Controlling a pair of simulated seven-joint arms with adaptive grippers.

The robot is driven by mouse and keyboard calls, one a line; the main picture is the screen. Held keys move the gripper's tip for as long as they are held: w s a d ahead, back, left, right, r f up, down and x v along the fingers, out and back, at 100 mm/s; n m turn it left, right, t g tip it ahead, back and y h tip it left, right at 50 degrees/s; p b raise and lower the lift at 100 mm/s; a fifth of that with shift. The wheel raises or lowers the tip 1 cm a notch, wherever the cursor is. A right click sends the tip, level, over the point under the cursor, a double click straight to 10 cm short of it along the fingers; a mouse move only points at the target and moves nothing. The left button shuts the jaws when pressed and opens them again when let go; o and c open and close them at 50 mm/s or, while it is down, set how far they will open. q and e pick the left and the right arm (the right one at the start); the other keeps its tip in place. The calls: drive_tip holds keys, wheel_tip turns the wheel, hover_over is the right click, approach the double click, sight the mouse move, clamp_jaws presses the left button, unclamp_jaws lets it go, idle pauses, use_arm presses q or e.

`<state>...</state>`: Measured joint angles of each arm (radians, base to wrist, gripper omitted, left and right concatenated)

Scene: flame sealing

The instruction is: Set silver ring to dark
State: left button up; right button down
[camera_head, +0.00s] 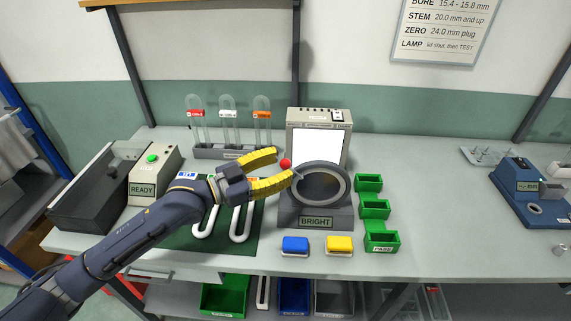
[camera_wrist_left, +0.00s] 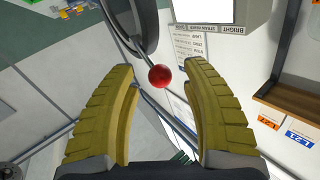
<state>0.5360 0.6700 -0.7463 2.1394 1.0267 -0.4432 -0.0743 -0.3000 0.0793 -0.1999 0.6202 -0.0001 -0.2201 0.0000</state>
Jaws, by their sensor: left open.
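The silver ring (camera_head: 345,186) sits on a dark grey device whose front display (camera_head: 316,222) reads BRIGHT. A red ball knob (camera_head: 285,163) on a thin rod stands at the ring's upper left. In the left wrist view the knob (camera_wrist_left: 160,77) is between my fingertips, with a gap on both sides, and its rod runs up to the dark ring body (camera_wrist_left: 132,28). My left gripper (camera_head: 283,167) is open, its yellow fingers on either side of the knob. My right gripper is not in view.
A lit white panel (camera_head: 318,147) stands behind the ring. Glass tubes in a rack (camera_head: 222,152) are at its left. Green bins (camera_head: 374,208) are at the right; blue (camera_head: 295,244) and yellow (camera_head: 339,244) blocks are in front. White U-shaped tubes (camera_head: 240,226) lie beneath my left arm.

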use_arm(q)
drive_tip(key=shift+x, duration=0.95)
drive_tip(key=shift+o, duration=0.2)
drive_tip(key=c, duration=1.1)
drive_tip(key=shift+a, duration=0.1)
drive_tip(key=shift+r, duration=0.1)
